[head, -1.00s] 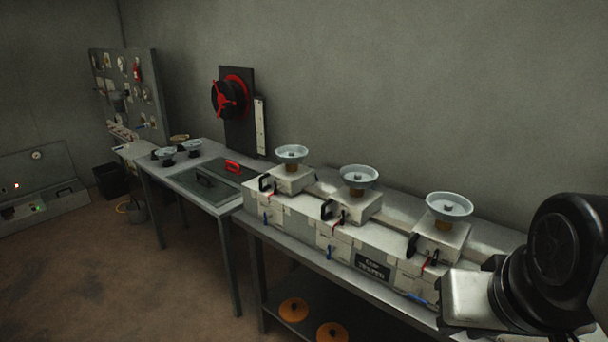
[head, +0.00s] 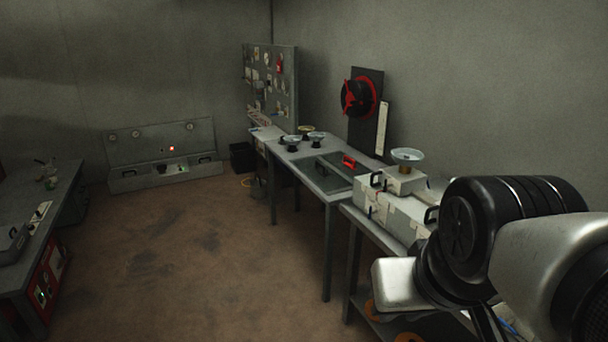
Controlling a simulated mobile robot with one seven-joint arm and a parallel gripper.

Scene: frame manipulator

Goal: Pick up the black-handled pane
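The black-handled pane (head: 309,175) lies flat on the grey table along the right wall, in the middle of the head view. Its black handle stands up from a dark greenish sheet. A second pane with a red handle (head: 350,161) lies right beside it, towards the wall. My arm fills the lower right of the view, well to the right of the panes and nearer the camera. My gripper's fingers do not show.
Several bowls (head: 319,136) stand at the table's far end. A white tester box (head: 390,208) with a bowl stands on the nearer bench, partly behind my arm. A dark workbench (head: 38,213) stands at left. The brown floor (head: 205,250) between is clear.

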